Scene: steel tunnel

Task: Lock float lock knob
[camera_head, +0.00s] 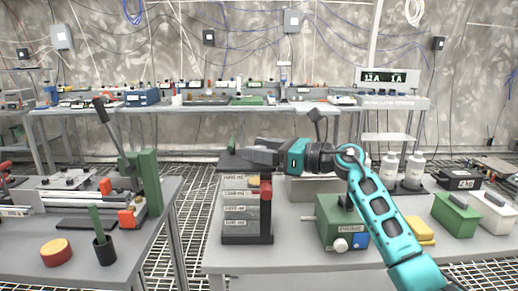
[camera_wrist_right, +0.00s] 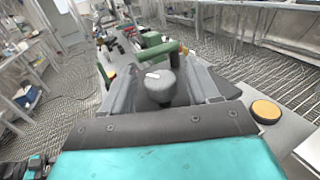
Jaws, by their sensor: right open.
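In the right wrist view a dark grey knob (camera_wrist_right: 157,88) with a white mark on top shows between the two fingers of my right gripper (camera_wrist_right: 165,80). I take it to be the float lock knob. A green bar (camera_wrist_right: 158,50) lies just beyond it. I cannot tell whether the fingers touch the knob. In the head view my right gripper (camera_head: 262,156) is open and points left, above the labelled rack. The knob cannot be made out there; the gripper may hide it. My left gripper is not in view.
The left table holds a green lever press (camera_head: 149,182) and a yellow-topped disc (camera_head: 56,252).

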